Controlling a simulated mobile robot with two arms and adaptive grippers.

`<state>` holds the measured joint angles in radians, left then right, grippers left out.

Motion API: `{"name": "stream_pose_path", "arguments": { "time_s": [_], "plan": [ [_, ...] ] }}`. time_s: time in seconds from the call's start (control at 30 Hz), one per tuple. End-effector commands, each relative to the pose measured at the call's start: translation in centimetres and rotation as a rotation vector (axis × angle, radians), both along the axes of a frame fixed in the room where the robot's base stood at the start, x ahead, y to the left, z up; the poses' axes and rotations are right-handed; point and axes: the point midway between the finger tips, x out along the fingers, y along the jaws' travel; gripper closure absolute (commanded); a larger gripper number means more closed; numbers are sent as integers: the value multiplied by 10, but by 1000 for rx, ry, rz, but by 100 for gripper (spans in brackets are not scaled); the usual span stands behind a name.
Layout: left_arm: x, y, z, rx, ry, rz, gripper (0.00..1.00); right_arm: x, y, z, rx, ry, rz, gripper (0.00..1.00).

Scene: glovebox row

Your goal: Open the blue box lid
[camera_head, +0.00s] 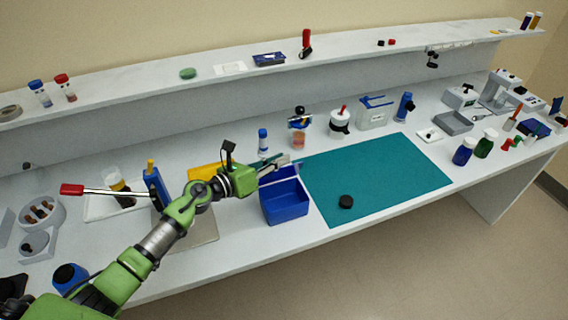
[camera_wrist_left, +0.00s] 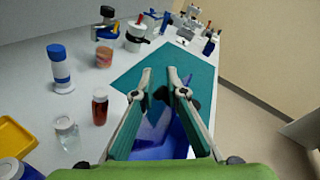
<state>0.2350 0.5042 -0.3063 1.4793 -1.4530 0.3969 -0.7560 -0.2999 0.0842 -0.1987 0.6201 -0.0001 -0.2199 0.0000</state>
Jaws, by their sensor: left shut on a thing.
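The blue box (camera_head: 285,205) stands on the bench at the left edge of the teal mat. Its dark blue inside shows from above in the head view. My left gripper (camera_head: 287,162) is over the box's far side, its fingers pointing right. In the left wrist view, my left gripper (camera_wrist_left: 162,78) has a narrow gap between its fingertips and is closed on the lid. The pale, see-through bluish lid (camera_wrist_left: 156,128) shows between the fingers, above the blue box (camera_wrist_left: 178,140). The fingers hide part of the lid, so its exact tilt is hard to tell.
The teal mat (camera_head: 375,178) is mostly clear, with a black round piece (camera_head: 346,201) near its front. A blue-capped bottle (camera_head: 263,142) and a jar (camera_head: 298,140) stand behind the box. A yellow tray (camera_head: 204,171) lies left, behind my arm.

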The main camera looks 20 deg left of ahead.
Motion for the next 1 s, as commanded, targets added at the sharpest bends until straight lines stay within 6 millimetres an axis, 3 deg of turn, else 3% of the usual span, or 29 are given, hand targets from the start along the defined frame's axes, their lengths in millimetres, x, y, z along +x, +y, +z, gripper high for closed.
{"name": "stream_pose_path", "arguments": {
  "time_s": [0.27, 1.0],
  "plan": [
    [3, 8, -8, -20, 50, 8, 100, 0, 12, 2, 14, 0, -1, 45],
    [2, 7, -14, -32, 83, 1, 100, 0, 2, 3, 2, 0, 0, 45]
  ]
}}
